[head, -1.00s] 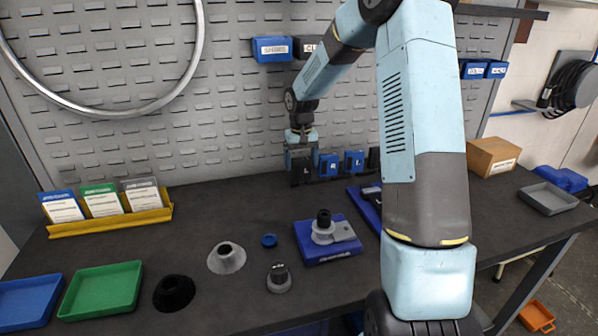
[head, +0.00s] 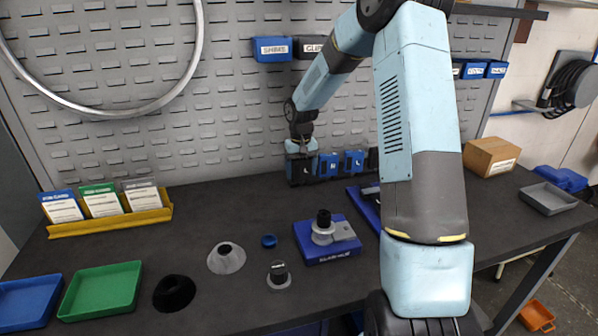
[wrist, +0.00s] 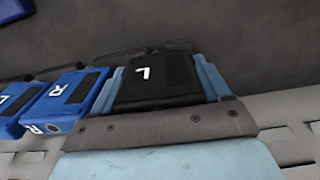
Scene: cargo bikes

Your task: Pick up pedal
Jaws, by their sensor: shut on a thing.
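A black pedal marked with a white L (wrist: 180,82) sits between the two light blue fingers of my gripper (wrist: 168,84) in the wrist view. My gripper is shut on it. In the head view my gripper (head: 302,171) is at the row of pedals by the foot of the pegboard, at its left end, and mostly hides the held pedal. A blue pedal (head: 328,165) and another blue pedal (head: 354,161) stand to its right; these also show in the wrist view (wrist: 68,100).
A dark pedal (head: 373,158) ends the row on the right. A blue fixture (head: 330,252) with a grey part stands on the bench (head: 215,205) in front. The pegboard (head: 240,120) is close behind my gripper. A yellow card holder (head: 110,223) is at left.

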